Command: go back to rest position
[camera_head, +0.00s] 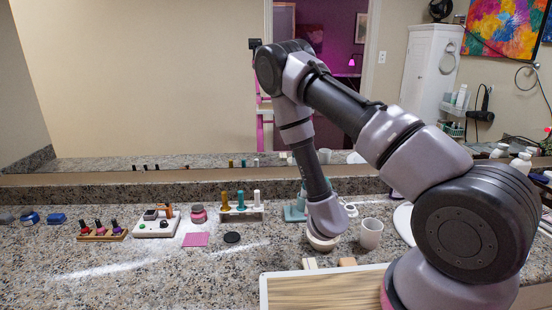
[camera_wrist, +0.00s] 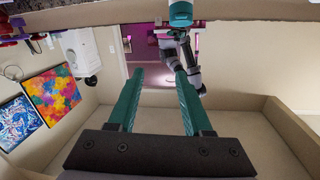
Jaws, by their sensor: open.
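My gripper (camera_wrist: 160,72) shows in the wrist view with its two teal fingers apart and nothing between them. The fingers point toward the mirror, which reflects the room and my arm. In the head view my arm bends over the counter and its wrist comes down low over the stone top, near a light grey cup. The arm's wrist hides much of the gripper there. A teal shape beside the wrist is partly hidden, and I cannot tell whether it is a finger or an object.
The speckled counter (camera_head: 90,265) holds nail polish in a wooden rack (camera_head: 100,236), a white tray (camera_head: 156,228), a pink square (camera_head: 195,239), a black disc (camera_head: 232,237) and a bottle stand (camera_head: 242,212). The cup (camera_head: 371,233) stands close right of my wrist. A wood-topped board (camera_head: 320,290) lies in front.

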